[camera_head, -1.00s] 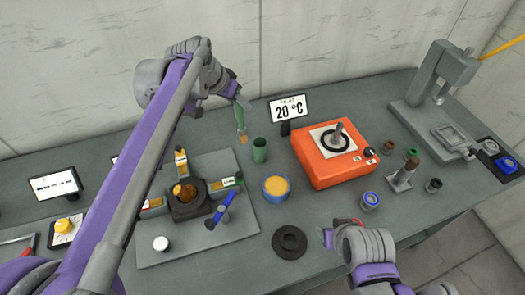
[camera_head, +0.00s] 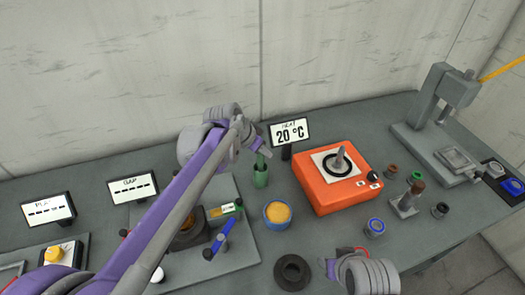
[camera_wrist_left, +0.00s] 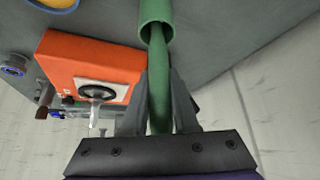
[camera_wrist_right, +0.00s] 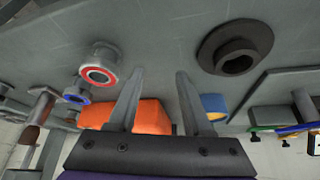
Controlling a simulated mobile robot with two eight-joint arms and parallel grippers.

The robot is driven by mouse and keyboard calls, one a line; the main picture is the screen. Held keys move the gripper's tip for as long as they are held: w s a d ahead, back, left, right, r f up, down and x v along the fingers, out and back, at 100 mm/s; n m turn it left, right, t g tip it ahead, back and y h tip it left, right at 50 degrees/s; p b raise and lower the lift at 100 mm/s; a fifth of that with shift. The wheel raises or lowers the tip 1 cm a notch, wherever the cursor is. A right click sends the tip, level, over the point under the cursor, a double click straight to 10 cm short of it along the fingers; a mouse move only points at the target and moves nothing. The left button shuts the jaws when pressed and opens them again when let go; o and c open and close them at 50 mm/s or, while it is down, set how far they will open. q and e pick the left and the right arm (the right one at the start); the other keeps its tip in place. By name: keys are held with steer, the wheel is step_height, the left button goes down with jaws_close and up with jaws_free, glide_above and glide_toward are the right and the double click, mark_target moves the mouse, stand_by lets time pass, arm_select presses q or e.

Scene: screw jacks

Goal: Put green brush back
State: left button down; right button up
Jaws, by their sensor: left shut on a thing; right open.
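The green brush (camera_wrist_left: 159,85) is held between the fingers of my left gripper (camera_wrist_left: 164,90), which is shut on its handle. Its lower end is inside the mouth of the green cup (camera_wrist_left: 157,14). In the head view the green cup (camera_head: 260,175) stands upright on the bench, left of the orange heater. My left gripper (camera_head: 262,152) is just above it, and the brush's bristles are hidden in the cup. My right gripper (camera_head: 338,262) is open and empty near the bench's front edge; its apart fingers also show in the right wrist view (camera_wrist_right: 157,100).
The orange heater (camera_head: 325,190) with a 20 °C display (camera_head: 289,132) stands right of the cup. A blue pot with yellow contents (camera_head: 277,213) is in front. A black flanged ring (camera_head: 292,271) lies near my right gripper. A jack plate (camera_head: 235,255) lies left.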

arm_select(q)
steer(key=shift+f, duration=0.2)
steer(key=c, duration=0.7)
jaws_free()
steer(key=shift+r, duration=0.25)
steer(key=v, duration=1.2)
